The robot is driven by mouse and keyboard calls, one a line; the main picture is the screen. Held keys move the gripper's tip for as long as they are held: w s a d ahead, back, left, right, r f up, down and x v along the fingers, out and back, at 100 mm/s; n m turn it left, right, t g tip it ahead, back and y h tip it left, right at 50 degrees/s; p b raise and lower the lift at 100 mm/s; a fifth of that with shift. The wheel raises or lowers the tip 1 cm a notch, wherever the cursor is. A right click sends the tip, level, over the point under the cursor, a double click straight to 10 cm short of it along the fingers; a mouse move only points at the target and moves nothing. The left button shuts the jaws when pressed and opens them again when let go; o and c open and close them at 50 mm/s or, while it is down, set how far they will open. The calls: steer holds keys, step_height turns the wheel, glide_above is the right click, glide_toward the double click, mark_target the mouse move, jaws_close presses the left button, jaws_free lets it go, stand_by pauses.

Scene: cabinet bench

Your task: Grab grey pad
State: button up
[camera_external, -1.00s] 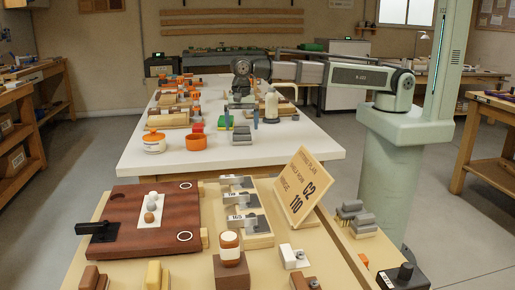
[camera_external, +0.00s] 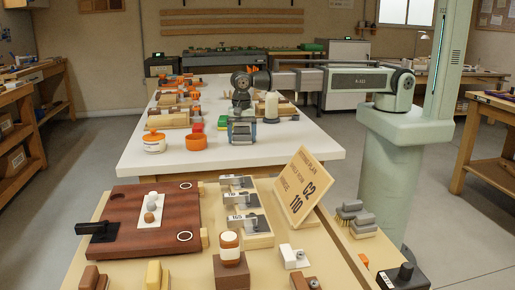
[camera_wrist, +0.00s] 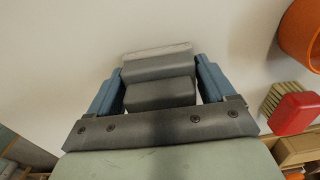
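The grey pad (camera_wrist: 158,68) is a dark grey stepped block with a lighter far edge, on the white table. In the wrist view it lies between the two blue fingers of my gripper (camera_wrist: 160,78). Narrow light gaps show beside parts of the pad, so the fingers look open around it; whether either touches it is unclear. In the external view my gripper (camera_external: 241,135) is lowered over the pad at the table's near part, and the pad is mostly hidden there.
An orange bowl (camera_external: 196,142) and a white-and-orange jar (camera_external: 154,142) stand to the left. A red-backed brush (camera_wrist: 293,112) lies near the gripper in the wrist view. A beige cylinder (camera_external: 271,106) stands behind right. The table's near right is clear.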

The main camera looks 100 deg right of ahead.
steer(key=c, duration=0.4)
steer(key=shift+c, duration=0.2)
